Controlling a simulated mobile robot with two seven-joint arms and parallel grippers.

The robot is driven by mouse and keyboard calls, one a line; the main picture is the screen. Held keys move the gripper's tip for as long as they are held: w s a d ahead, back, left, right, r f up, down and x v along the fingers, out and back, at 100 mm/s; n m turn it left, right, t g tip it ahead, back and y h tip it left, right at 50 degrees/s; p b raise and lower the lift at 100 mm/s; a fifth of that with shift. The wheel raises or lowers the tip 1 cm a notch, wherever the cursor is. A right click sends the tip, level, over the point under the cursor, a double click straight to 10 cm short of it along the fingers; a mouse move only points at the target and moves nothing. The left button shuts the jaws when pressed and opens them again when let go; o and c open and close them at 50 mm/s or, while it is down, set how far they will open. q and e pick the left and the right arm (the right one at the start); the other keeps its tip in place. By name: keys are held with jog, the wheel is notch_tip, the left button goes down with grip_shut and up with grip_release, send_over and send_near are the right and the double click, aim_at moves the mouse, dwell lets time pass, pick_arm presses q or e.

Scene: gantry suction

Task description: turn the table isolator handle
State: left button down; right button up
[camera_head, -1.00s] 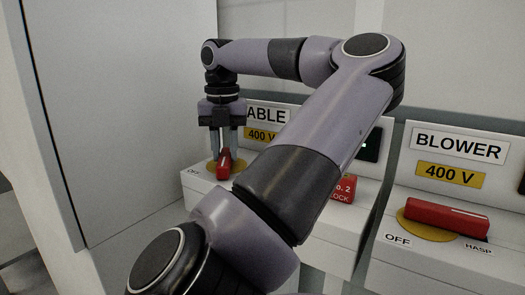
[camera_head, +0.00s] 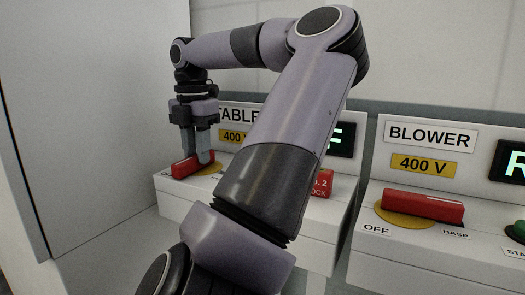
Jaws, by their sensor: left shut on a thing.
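The red table isolator handle (camera_head: 187,166) sits on a yellow disc (camera_head: 212,169) on the white box under the partly hidden "TABLE" label (camera_head: 236,114). The handle lies crosswise, its bar reaching left. My left gripper (camera_head: 196,160) points down from above and is shut on the handle. Its fingers cover part of the bar, and my arm hides the right part of the box front. My right gripper is not in view.
To the right, the blower box has its own red handle (camera_head: 422,206) on a yellow disc, with "OFF" and "HASP" labels and a green button (camera_head: 517,230). A red lock tag (camera_head: 321,184) shows beside my arm. A tall grey panel (camera_head: 90,110) stands at left.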

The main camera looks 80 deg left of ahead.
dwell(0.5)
pick_arm(q)
jog(key=c, duration=0.9)
grip_release()
jog(key=shift+r+p, duration=0.7)
jog(key=shift+r, duration=2.95)
